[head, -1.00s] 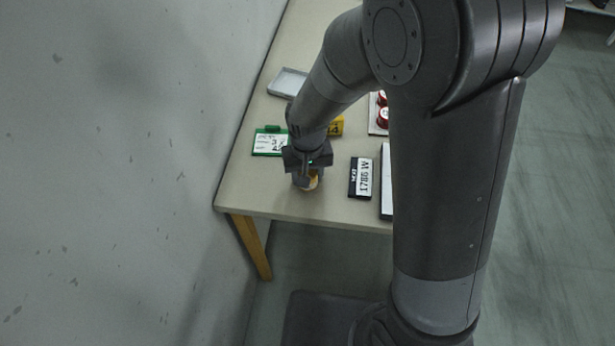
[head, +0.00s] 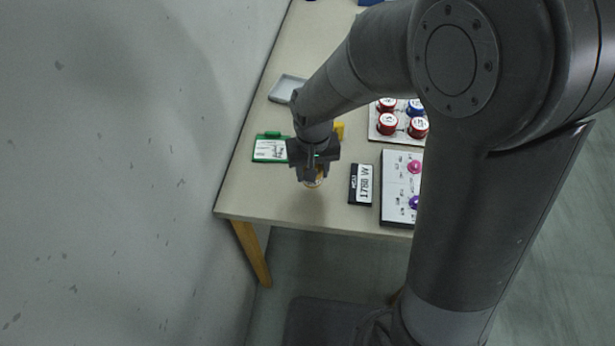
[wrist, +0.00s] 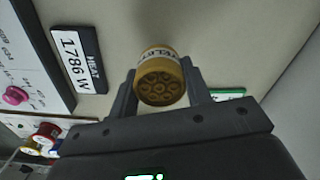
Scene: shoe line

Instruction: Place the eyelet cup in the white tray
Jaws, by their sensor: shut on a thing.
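The eyelet cup (wrist: 160,78) is a small yellow-brown cylinder with a pale label band, lettering partly readable. My gripper (wrist: 160,88) is shut on it, with one finger on each side. The white tray (head: 286,89) lies farther back at the table's left edge, partly behind my arm. It looks empty where visible.
A green-clipped card (head: 269,149) lies left of my gripper. A black-framed label plate (head: 361,184), a white board with colored knobs (head: 397,212) and a panel of red and blue spools (head: 376,133) are to the right. A yellow item (head: 339,129) is behind my gripper.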

